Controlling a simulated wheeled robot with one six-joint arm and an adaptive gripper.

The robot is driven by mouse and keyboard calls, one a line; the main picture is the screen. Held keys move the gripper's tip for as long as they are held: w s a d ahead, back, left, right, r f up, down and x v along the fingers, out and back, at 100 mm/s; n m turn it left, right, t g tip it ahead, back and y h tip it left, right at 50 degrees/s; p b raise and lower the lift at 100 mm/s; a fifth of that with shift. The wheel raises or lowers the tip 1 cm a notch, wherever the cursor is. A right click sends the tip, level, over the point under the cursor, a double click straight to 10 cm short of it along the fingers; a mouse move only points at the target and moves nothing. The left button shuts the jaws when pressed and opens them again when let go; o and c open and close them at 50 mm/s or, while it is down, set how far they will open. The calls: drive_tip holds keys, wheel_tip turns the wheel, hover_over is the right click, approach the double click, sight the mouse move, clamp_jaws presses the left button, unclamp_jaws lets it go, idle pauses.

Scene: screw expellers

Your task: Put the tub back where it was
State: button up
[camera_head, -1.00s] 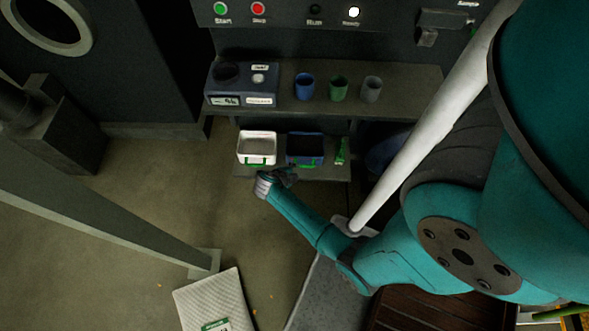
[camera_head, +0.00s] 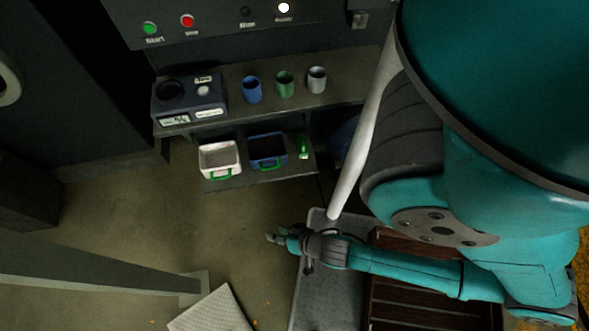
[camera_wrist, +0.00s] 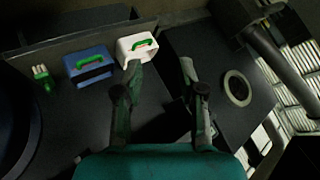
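A white tub (camera_head: 220,160) with a green handle stands on the lower shelf, at its left end. A blue tub (camera_head: 267,152) with a green handle stands to its right, a small gap between them. Both show in the wrist view, the white tub (camera_wrist: 137,47) near the fingertips in the picture and the blue tub (camera_wrist: 89,64) left of it. My gripper (camera_head: 274,239) is below and in front of the shelf in the head view, clear of both tubs. In the wrist view its fingers (camera_wrist: 159,74) are spread with nothing held between them.
A green brush-like item (camera_head: 303,146) lies right of the blue tub on the lower shelf (camera_head: 250,178). The upper shelf (camera_head: 240,112) holds a scale-like device (camera_head: 190,100) and three cups (camera_head: 285,84). A grey post (camera_head: 100,280) crosses the lower left. Open floor lies before the shelf.

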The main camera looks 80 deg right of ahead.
drive_tip(key=s+a+r+n+t+y, duration=0.1)
drive_tip(key=r+n, duration=0.4)
drive_tip(key=r, duration=0.8)
drive_tip(key=s+a+r+n+t+y, duration=0.1)
drive_tip(key=s+a+r+n+t, duration=0.2)
drive_tip(key=r, duration=1)
drive_tip(key=s+n+t, duration=0.1)
drive_tip(key=n, duration=0.1)
drive_tip(key=shift+s+a+n+t+y, duration=0.3)
drive_tip(key=shift+s+a+y, duration=0.1)
